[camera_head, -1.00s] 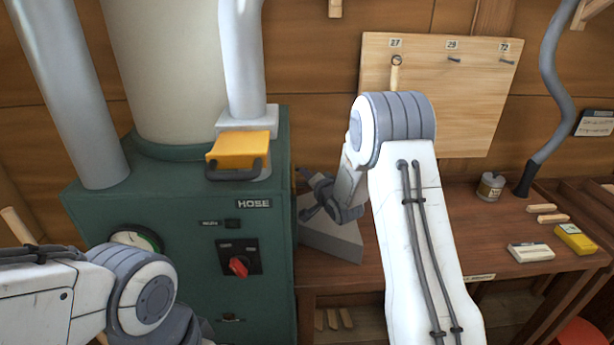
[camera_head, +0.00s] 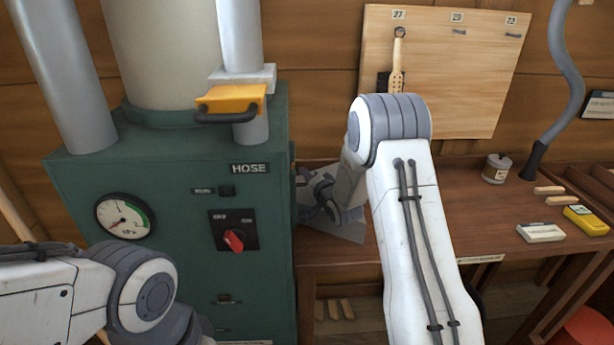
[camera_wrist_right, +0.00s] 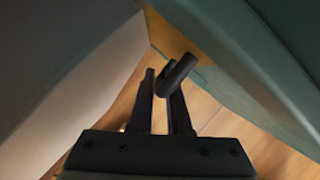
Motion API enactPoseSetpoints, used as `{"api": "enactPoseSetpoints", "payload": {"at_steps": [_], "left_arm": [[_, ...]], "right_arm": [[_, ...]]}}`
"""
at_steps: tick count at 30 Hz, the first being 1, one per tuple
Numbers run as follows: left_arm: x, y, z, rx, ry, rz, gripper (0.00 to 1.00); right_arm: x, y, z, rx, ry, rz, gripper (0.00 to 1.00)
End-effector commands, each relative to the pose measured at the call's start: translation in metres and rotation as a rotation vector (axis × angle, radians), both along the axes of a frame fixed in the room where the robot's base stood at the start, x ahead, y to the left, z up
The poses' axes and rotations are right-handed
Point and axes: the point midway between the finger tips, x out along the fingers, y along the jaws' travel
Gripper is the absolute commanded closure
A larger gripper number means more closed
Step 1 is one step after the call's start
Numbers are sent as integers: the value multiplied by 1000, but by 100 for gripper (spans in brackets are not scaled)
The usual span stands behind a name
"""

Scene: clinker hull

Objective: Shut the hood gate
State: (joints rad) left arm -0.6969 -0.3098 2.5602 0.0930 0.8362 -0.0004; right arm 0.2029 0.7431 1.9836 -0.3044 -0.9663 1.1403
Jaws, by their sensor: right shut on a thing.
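My right gripper (camera_head: 312,205) is low at the right side of the green machine, beside a grey sloped hood (camera_head: 345,228) on the bench. In the right wrist view, the two fingers (camera_wrist_right: 163,85) close on a dark bar-like handle (camera_wrist_right: 180,72), which lies by an orange-yellow plate (camera_wrist_right: 172,38); this may be the hood gate. In the head view my arm and the machine hide this plate. Another yellow gate plate (camera_head: 232,98) with a dark handle sits on the pipe above the HOSE label. My left gripper is out of view; only its arm shows.
The green machine (camera_head: 170,200) with a gauge and a red switch (camera_head: 233,240) fills the left. A can (camera_head: 496,168), a pale box (camera_head: 540,232) and a yellow device (camera_head: 586,220) stand on the bench. A pegboard (camera_head: 470,90) hangs behind. The middle bench is mostly clear.

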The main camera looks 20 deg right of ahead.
Motion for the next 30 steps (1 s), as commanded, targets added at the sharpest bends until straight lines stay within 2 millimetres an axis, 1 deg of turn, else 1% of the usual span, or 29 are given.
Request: {"api": "enactPoseSetpoints", "payload": {"at_steps": [1,6,7,8,9,17,20,23,26,30], "left_arm": [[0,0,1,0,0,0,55],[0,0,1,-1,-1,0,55],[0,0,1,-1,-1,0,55],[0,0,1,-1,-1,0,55],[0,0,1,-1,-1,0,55],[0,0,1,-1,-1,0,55],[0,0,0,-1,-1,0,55],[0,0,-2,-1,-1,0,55],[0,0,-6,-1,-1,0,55],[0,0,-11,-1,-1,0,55]], "right_arm": [[0,0,-4,2,11,-2,100],[-1,0,-5,2,15,-1,100],[-1,0,-6,2,16,-1,73],[-1,1,-6,2,17,0,61],[-1,1,-6,2,16,0,55],[-1,0,-4,1,12,-1,55],[-4,-1,-3,1,11,-1,55],[-14,-2,-1,1,11,-1,55],[-31,-3,2,1,12,-3,55],[-59,-3,8,0,11,-2,55]]}}
